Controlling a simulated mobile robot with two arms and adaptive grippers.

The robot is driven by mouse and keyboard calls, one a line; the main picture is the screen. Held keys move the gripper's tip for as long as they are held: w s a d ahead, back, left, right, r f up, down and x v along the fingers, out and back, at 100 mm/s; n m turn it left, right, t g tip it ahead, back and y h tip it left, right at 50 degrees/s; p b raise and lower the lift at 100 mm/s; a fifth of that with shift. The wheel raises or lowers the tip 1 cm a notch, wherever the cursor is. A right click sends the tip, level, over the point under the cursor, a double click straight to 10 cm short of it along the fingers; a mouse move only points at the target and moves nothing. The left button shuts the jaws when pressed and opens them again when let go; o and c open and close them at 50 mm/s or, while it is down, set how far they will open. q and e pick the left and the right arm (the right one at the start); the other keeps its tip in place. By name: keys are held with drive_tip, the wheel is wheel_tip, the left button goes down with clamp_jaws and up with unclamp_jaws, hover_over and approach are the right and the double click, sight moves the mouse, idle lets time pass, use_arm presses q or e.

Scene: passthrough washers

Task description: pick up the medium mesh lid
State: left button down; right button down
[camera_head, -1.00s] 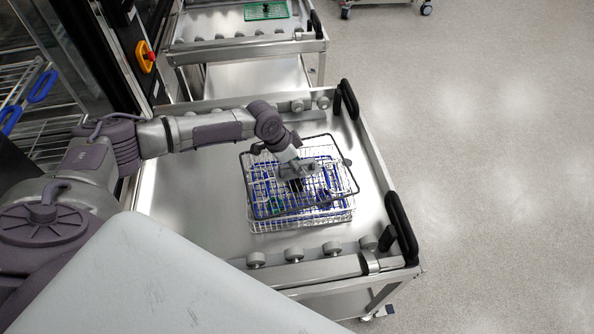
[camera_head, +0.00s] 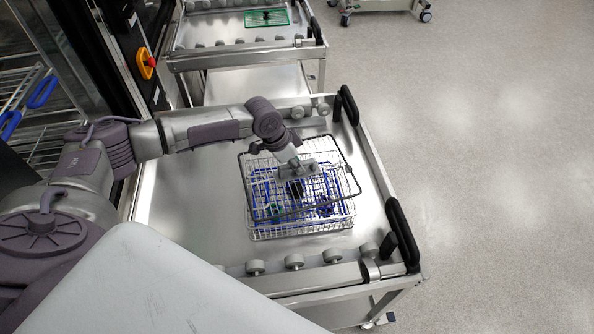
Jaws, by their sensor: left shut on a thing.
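The medium mesh lid, a flat wire mesh with a dark grey rounded frame (camera_head: 347,163), is in the middle of the head view over the wire basket (camera_head: 300,229). My left gripper (camera_head: 297,178) reaches in from the upper left and is shut on the lid near its middle. The lid sits a little askew to the basket; the exact gap between them is hard to tell. Blue, green and dark items show through the mesh inside the basket. The fingertips are small and partly merge with the lid. My right gripper is not in view.
The basket stands on a steel cart (camera_head: 185,205) with rollers along its edges and black handles (camera_head: 402,235) on the right. A second cart behind holds a green tray (camera_head: 267,18). An open washer with racks is at the left. Open floor lies right.

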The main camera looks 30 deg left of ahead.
use_arm(q)
drive_tip(key=w+d+r+b, duration=0.1)
drive_tip(key=d+r+b, duration=0.1)
drive_tip(key=d+r, duration=0.75)
drive_tip(key=r+m+p, duration=0.2)
drive_tip(key=p, duration=0.9)
hover_over(297, 178)
drive_tip(key=shift+h, duration=0.3)
wheel_tip(297, 178, down, 11)
drive_tip(key=b, duration=1)
drive_tip(key=shift+b, duration=0.3)
drive_tip(key=shift+g+p, duration=0.3)
drive_tip(key=shift+p, duration=0.2)
drive_tip(key=shift+p, duration=0.4)
